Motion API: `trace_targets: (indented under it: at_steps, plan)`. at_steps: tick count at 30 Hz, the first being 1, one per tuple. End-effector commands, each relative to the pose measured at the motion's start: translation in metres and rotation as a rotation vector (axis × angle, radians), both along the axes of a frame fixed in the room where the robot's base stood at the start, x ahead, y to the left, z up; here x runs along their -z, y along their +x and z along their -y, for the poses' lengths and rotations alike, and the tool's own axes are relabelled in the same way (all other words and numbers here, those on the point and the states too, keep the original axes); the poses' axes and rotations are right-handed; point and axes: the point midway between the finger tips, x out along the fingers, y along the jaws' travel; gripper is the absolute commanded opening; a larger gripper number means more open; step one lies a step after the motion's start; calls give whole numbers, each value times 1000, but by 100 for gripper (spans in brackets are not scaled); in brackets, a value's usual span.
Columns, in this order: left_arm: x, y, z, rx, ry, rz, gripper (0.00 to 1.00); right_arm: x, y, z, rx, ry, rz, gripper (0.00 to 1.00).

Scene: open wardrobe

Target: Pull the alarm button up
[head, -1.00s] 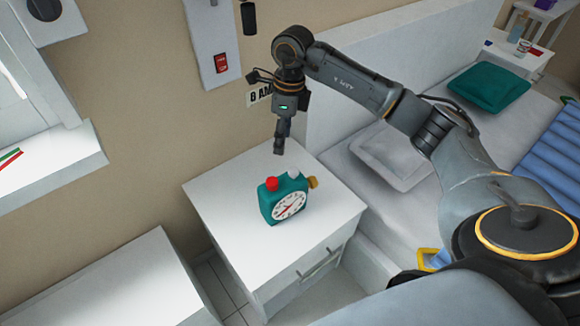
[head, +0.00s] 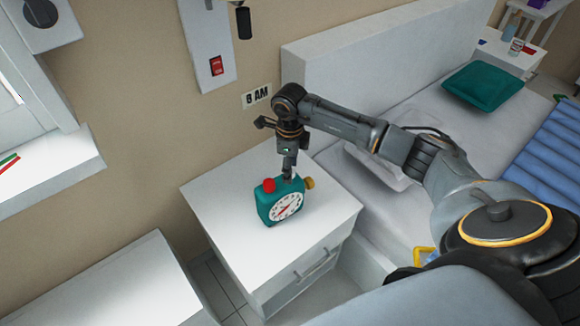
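A teal alarm clock (head: 268,206) with a white dial stands upright on the white nightstand (head: 228,222). A red button (head: 269,185) is on its top left and a gold knob (head: 310,183) on its right side. The whitish button on top of the clock, between these two, is mostly hidden behind my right gripper (head: 288,174). That gripper points down, with its fingertips at or just above the top of the clock. Its fingers show as one narrow dark shape, so I cannot tell open from shut or whether they touch. My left gripper is not in view.
The bed's headboard (head: 350,62) and a pillow (head: 372,165) are right of the nightstand. The nightstand's top is otherwise clear.

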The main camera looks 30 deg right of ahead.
Motion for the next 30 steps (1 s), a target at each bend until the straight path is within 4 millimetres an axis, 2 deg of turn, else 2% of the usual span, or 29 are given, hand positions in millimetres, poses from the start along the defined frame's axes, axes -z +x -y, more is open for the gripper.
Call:
trace_targets:
  at_steps: [10, 15, 18, 23, 30]
  plan:
    - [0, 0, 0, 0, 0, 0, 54, 5, 0, 0, 0, 1, 1, 52]
    - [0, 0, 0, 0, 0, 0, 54, 4, 0, 0, 0, 1, 1, 17]
    - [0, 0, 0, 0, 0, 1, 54, 4, 0, 0, 0, 1, 1, 0]
    - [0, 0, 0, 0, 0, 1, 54, 4, 0, 0, 0, 1, 1, 0]
    - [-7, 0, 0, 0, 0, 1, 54, -16, 0, 0, 1, -1, 1, 0]
